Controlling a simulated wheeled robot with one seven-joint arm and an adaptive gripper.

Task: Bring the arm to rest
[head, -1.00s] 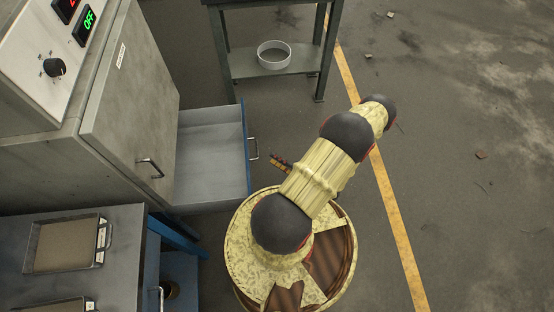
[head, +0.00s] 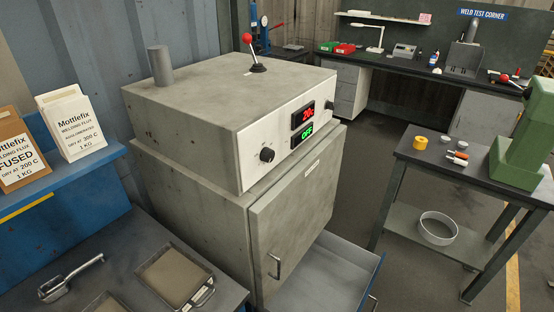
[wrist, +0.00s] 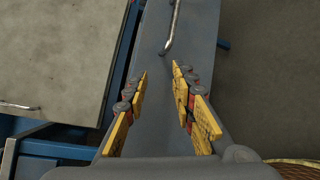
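My gripper (wrist: 160,78) shows in the wrist view with its two yellow-padded fingers apart and nothing between them. Beyond the fingers is a grey surface with a metal handle (wrist: 171,30); I cannot tell how far below it lies. My arm and gripper are out of the head view.
In the head view, a grey oven (head: 215,110) reads OFF, its door (head: 300,215) shut. A drawer (head: 325,275) stands open below it. A tray (head: 176,275) and a scoop (head: 70,278) lie on the left bench. A side table (head: 465,170) stands right, with floor between.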

